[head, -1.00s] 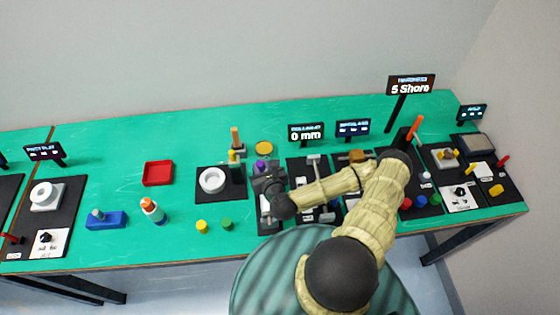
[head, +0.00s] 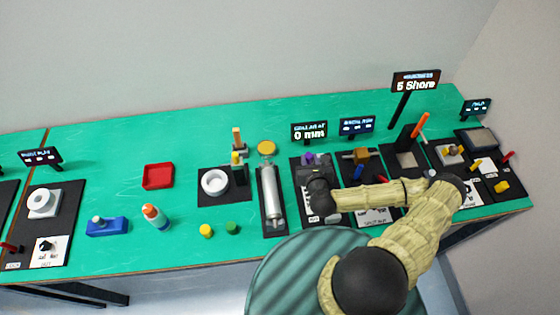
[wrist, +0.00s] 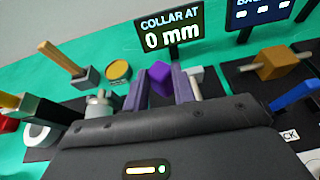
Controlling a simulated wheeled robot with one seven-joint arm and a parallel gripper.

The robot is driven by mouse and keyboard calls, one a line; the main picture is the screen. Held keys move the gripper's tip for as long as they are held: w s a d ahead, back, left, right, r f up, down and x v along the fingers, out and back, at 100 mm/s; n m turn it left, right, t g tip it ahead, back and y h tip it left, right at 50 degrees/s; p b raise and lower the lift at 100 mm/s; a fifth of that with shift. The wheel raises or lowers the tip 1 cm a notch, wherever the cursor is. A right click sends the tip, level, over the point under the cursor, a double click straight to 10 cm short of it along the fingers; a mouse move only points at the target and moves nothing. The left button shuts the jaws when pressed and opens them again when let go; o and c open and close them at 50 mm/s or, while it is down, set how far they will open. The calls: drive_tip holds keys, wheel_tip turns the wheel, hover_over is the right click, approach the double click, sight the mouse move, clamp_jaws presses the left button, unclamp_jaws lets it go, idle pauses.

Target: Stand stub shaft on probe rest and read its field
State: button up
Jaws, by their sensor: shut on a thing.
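My gripper (head: 310,165) is over the black panel below the "0 mm" display. In the wrist view its fingers (wrist: 161,90) are shut on a small purple piece (wrist: 160,77). The purple piece also shows in the head view (head: 309,158); I cannot tell for certain that it is the stub shaft. Its lower part is hidden by the gripper. A small dark display with blue writing (head: 476,107) stands at the far right; its words are too small to read. I cannot make out which fixture is the probe rest.
A silver cylinder (head: 271,195) lies on a black panel left of my gripper. The "0 mm" display (head: 310,133) stands behind it, and the "5 Shore" display (head: 416,82) farther right.

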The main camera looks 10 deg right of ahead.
drive_tip(key=shift+d, duration=0.2)
drive_tip(key=shift+w+a+f+b, duration=0.1)
drive_tip(key=shift+w+f+b, duration=0.3)
drive_tip(key=shift+b, duration=0.05)
drive_tip(key=w+f+n+y+b, duration=0.1)
drive_tip(key=w+b, duration=0.1)
drive_tip(key=w+a+f+n+y+b, duration=0.1)
drive_tip(key=w+n+y+b, duration=0.1)
drive_tip(key=w+a+f+n+g+y+b, duration=0.1)
drive_tip(key=w+y+b, duration=0.1)
drive_tip(key=shift+w+f, duration=0.15)
drive_tip(key=shift+f, duration=0.1)
drive_tip(key=w+a+r+n+g+y+b, duration=0.3)
drive_tip(key=w+r+n+y+b, duration=0.1)
drive_tip(key=n+y+b, duration=0.1)
drive_tip(key=shift+a+r+n+g+b, duration=0.3)
drive_tip(key=shift+a+r+b, duration=0.1)
drive_tip(key=shift+b, duration=0.45)
drive_tip(key=shift+w, duration=0.1)
